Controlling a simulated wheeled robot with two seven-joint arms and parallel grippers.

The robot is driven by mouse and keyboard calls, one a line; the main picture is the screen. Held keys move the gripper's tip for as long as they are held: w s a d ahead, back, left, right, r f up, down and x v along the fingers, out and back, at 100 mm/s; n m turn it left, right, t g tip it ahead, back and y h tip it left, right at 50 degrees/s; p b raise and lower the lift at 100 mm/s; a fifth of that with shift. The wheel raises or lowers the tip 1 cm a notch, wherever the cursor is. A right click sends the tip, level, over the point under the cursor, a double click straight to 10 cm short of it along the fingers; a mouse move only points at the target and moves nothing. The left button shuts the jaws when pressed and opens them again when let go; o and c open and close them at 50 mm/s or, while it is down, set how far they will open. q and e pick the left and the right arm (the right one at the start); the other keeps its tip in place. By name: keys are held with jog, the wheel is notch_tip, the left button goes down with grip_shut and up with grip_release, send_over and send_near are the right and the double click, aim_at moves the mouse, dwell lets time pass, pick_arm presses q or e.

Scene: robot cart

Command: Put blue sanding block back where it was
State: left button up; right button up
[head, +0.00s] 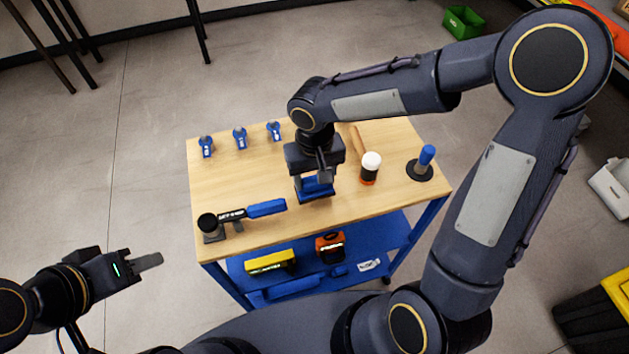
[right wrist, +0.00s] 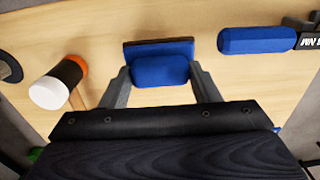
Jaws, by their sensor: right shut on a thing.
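The blue sanding block (head: 316,189) is at the middle of the wooden cart top, under my right gripper (head: 315,180). In the right wrist view the block (right wrist: 160,70) lies between the two fingers of my right gripper (right wrist: 160,78), which press on its sides. The block appears at or very near the table surface; whether it touches is not clear. My left gripper (head: 150,262) is off the cart at the lower left, away from the block; its finger opening cannot be made out.
On the cart top (head: 225,175) are blue clamps (head: 240,138), a blue-handled torque tool (head: 265,208), a white-headed mallet (head: 371,162) and a blue-handled tool on a black disc (head: 426,156). The blue lower shelf holds a yellow item (head: 270,262) and an orange one (head: 330,246).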

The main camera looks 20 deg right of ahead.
aim_at(315, 177)
jog(key=shift+w+f, duration=0.2)
jog(key=shift+f, duration=0.1)
notch_tip(315, 177, down, 3)
jog(key=o, duration=1.1)
jog(key=shift+c, duration=0.2)
